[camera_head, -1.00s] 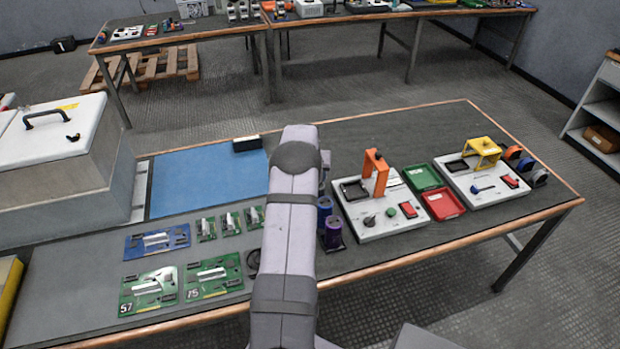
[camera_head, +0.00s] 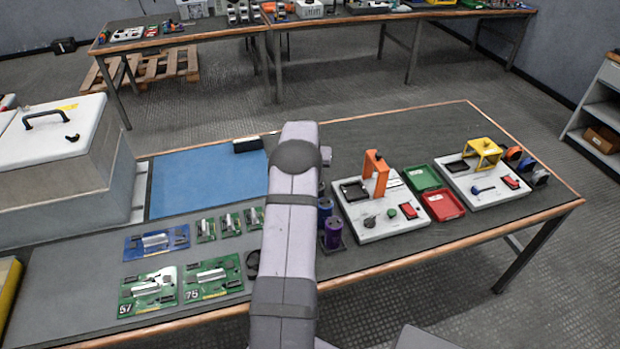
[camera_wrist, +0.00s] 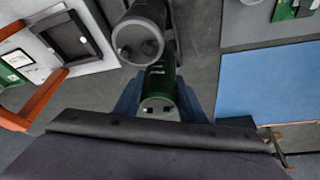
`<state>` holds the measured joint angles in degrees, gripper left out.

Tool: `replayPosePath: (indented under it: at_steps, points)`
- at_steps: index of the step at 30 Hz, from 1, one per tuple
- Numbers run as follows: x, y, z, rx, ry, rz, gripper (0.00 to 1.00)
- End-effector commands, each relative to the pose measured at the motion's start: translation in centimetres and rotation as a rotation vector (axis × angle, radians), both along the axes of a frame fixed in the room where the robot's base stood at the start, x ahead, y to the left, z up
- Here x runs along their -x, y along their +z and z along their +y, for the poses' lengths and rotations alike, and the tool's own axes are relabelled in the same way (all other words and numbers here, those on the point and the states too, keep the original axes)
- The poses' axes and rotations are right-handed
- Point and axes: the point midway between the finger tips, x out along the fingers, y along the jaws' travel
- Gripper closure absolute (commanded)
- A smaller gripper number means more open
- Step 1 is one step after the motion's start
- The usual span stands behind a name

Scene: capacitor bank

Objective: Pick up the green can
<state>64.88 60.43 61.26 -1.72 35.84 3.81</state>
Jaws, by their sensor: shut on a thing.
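The green can (camera_wrist: 160,84) shows in the wrist view, with two dark terminals on its near end. My gripper (camera_wrist: 159,102) is shut on it, with a blue-grey finger on either side. A dark grey cylinder (camera_wrist: 138,38) with a round end stands close beside and above the green can in the picture. I cannot tell whether they touch. In the head view, my own arm hides the gripper and the green can.
A blue can (camera_head: 325,212) and a purple can (camera_head: 333,236) stand right of my arm. The white panel with an orange bracket (camera_head: 376,172) is close to their right. Several circuit boards lie nearer.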

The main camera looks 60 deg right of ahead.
Motion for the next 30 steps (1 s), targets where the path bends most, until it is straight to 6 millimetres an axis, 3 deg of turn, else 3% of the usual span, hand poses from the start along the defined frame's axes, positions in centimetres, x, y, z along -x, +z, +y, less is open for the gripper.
replayPosePath:
  at_steps: [12,22,26,30]
  points:
    - [-0.1,6.8,-0.1,0.006,0.000,-0.004,0.93]
    - [0.1,8.6,-0.1,0.003,-0.002,-0.001,0.93]
    - [1.1,9.3,-0.5,0.002,-0.019,-0.001,0.93]
    - [3.9,10.6,-1.5,0.001,-0.064,0.000,0.93]
